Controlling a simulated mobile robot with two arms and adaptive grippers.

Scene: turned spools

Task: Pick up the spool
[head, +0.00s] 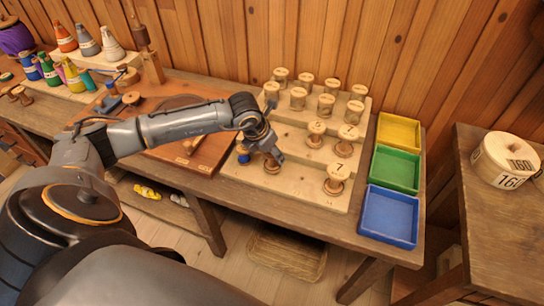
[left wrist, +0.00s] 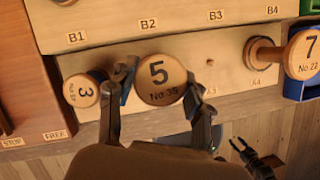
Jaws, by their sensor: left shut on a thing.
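A wooden spool with a black 5 and "No.35" on its top (left wrist: 161,79) stands at the front row of the stepped wooden rack (head: 300,191). My left gripper (left wrist: 160,88) is shut on this spool, one finger on each side of its round top. In the head view my left gripper (head: 268,157) hides much of the spool (head: 271,165). I cannot tell whether the spool still touches the rack. A dark jointed part, seemingly my right gripper (left wrist: 250,157), shows small at the lower right of the left wrist view.
A spool marked 3 (left wrist: 82,90) with blue thread stands close left of the gripper. A spool marked 7 (head: 335,179) stands further right. Several spools fill the steps behind. Yellow (head: 399,132), green (head: 396,168) and blue (head: 389,216) trays line the right side.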

